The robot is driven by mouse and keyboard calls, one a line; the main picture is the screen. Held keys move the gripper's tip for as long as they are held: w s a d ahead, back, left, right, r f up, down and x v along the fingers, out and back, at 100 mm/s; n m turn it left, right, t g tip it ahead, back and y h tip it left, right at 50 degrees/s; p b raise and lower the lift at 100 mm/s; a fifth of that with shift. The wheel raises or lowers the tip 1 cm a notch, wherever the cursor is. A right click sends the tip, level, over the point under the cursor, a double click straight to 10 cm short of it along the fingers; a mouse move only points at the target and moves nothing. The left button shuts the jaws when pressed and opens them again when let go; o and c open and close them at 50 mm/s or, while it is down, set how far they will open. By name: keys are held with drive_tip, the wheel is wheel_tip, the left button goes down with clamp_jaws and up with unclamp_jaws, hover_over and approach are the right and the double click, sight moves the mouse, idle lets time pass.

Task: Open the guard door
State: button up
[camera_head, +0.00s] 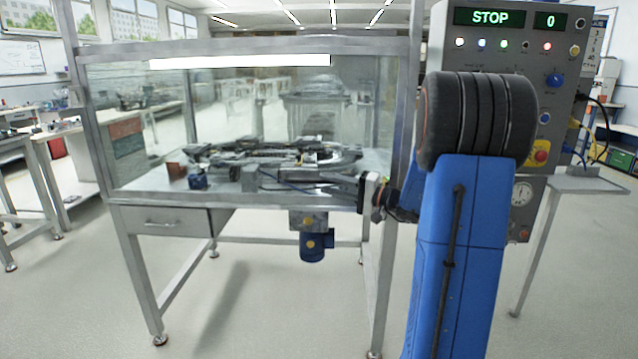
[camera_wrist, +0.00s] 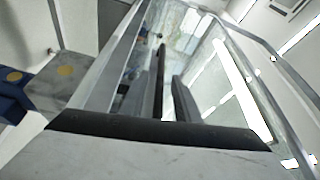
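The guard door (camera_head: 240,120) is a clear panel in a grey metal frame on the front of the ring-track table. It looks shut, with its lower rail along the table's front edge. My gripper (camera_head: 372,194) is at the lower right corner of the door frame, partly hidden by my blue arm. In the wrist view my gripper's two fingers (camera_wrist: 170,92) are apart with a narrow gap, and nothing shows clearly between them. The frame and clear panel (camera_wrist: 215,70) lie just beyond the fingers. Contact with the door cannot be told.
The ring track (camera_head: 280,155) lies behind the panel. A blue motor (camera_head: 316,246) hangs under the table, also seen in the wrist view (camera_wrist: 12,95). A control panel (camera_head: 555,60) reading STOP stands at the right. A drawer (camera_head: 163,220) is at the lower left.

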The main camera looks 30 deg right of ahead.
sight(319, 181)
drive_tip(key=shift+x, duration=2)
clamp_jaws()
